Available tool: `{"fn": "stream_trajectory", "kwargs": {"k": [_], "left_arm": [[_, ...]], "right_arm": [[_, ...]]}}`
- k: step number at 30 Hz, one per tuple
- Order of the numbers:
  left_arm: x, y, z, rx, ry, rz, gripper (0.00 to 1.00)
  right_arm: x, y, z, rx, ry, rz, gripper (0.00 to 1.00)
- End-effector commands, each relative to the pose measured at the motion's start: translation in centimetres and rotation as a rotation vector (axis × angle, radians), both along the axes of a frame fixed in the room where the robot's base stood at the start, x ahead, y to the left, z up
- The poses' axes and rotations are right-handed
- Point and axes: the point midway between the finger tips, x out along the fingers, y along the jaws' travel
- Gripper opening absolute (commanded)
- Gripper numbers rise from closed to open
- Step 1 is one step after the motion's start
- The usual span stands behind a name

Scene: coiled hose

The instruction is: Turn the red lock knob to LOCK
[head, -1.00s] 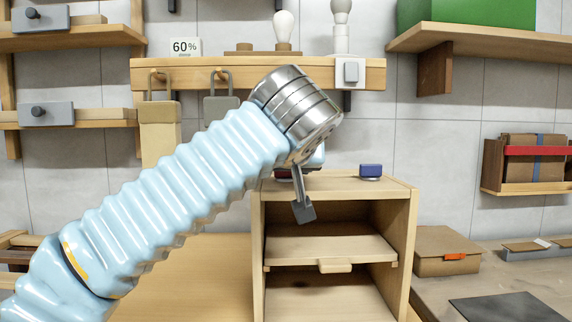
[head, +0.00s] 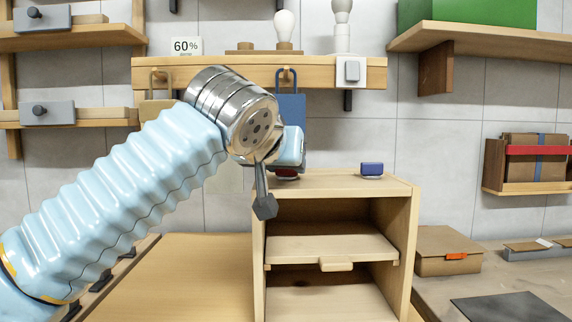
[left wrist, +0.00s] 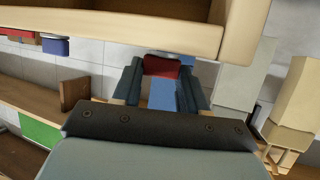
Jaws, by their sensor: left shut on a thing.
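The red lock knob (head: 286,176) sits at the back of the top of the wooden cabinet, mostly hidden behind my gripper in the head view. In the left wrist view, the red knob (left wrist: 161,66) shows between my two dark fingers. My left gripper (head: 289,163) reaches over the cabinet top from the left. Its fingers in the left wrist view (left wrist: 162,76) are shut on the red knob. I cannot read any LOCK mark or which way the knob points. My right gripper is in neither view.
A blue knob (head: 371,168) stands on the cabinet top (head: 335,183) to the right. The cabinet front is open, with a shelf (head: 345,246) inside. A blue padlock (head: 291,103) hangs from the wall rail behind. A cardboard box (head: 447,254) is at the right.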

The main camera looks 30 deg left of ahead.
Motion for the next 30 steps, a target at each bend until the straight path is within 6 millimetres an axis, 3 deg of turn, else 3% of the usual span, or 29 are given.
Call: {"fn": "stream_trajectory", "kwargs": {"k": [30], "left_arm": [[0.6, 1.5, -0.2, 0.002, 0.005, -0.948, 0.12]], "right_arm": [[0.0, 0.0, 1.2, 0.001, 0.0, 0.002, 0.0]]}}
